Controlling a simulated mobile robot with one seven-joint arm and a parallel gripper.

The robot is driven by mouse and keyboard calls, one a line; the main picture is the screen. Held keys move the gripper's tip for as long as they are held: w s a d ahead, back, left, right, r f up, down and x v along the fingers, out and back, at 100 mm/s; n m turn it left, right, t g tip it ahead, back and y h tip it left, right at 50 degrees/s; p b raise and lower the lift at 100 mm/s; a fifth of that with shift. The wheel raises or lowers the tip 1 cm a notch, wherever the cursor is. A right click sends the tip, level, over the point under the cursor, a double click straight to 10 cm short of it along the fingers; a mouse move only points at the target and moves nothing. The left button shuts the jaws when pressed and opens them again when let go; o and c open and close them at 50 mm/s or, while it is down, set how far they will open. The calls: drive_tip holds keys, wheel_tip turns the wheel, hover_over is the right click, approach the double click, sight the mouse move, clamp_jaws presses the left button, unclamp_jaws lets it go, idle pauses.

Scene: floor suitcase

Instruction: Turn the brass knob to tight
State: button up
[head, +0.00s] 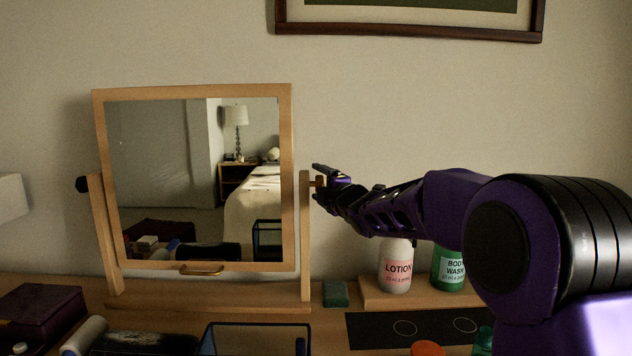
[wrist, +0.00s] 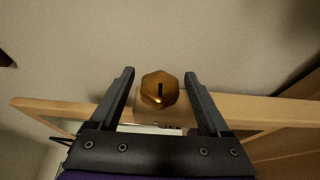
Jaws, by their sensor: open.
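The brass knob (wrist: 160,89) is faceted with a dark slot mark on its face. In the wrist view it sits between the two fingers of my gripper (wrist: 161,80), with a visible gap on each side. In the head view the knob (head: 319,182) shows only partly, on the right post of the mirror stand (head: 306,230), with my gripper (head: 322,184) right beside it. The wood-framed mirror (head: 292,180) stands between the two posts, tilted slightly. A dark knob (head: 82,184) is on the left post. The knob's tight marking is not readable.
A lotion bottle (head: 397,268) and a green body wash bottle (head: 448,268) stand on a low wooden riser (head: 370,296) under my arm. A green block (head: 336,294) lies by the stand. A dark-rimmed tray (head: 258,325) and a maroon box (head: 40,310) are in front.

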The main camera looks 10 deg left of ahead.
drive_tip(key=shift+x, duration=1.2)
drive_tip(key=shift+c, duration=0.2)
clamp_jaws()
drive_tip(key=g+h+p, duration=0.1)
drive_tip(key=p, duration=0.7)
drive_tip(key=shift+r+m, duration=0.15)
drive_tip(key=shift+m, duration=0.25)
drive_tip(key=shift+g+p, duration=0.4)
drive_tip(key=shift+p, duration=0.25)
drive_tip(key=shift+f+g+p, duration=0.3)
drive_tip(key=shift+f+p, duration=0.15)
drive_tip(key=shift+p, duration=0.25)
